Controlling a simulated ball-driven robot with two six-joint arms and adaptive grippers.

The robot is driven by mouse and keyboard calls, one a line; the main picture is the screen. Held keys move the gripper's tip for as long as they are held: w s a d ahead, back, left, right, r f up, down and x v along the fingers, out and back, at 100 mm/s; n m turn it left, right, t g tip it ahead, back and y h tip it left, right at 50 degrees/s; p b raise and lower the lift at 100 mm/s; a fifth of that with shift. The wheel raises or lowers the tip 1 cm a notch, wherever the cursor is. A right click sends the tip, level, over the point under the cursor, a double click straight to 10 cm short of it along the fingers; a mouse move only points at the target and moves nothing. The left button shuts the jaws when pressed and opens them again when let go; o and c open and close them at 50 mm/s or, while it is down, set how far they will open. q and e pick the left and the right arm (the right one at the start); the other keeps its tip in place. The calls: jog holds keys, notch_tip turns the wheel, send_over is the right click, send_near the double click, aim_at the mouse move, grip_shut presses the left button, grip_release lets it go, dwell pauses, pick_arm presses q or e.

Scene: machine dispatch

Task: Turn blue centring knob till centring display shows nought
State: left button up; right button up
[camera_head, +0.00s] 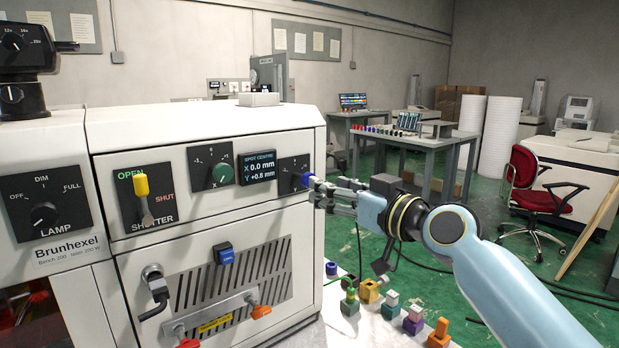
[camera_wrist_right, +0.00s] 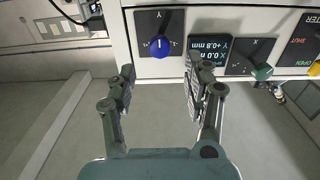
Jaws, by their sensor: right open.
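The blue centring knob (camera_head: 308,180) sits on a black dial plate at the right end of the machine's front panel. In the right wrist view the blue knob (camera_wrist_right: 165,47) shows between and just beyond my fingers, its white mark near the dial's middle. My right gripper (camera_head: 316,189) is open, its fingers apart at either side of the knob; I cannot tell whether they touch it. The centring display (camera_head: 258,167) reads X 0.0 mm and Y +0.8 mm; it shows upside down in the right wrist view (camera_wrist_right: 211,48). My left gripper is out of view.
A green knob (camera_head: 223,173) marked X sits left of the display, then the yellow shutter lever (camera_head: 142,186) and the lamp knob (camera_head: 43,214). Several coloured blocks (camera_head: 391,306) stand at the lower right.

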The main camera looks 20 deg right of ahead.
aim_at(303, 178)
jog(key=x, duration=0.7)
jog(key=shift+w+f+p, duration=0.1)
jog(key=shift+w+p, duration=0.1)
jog(key=shift+p, duration=0.2)
grip_shut()
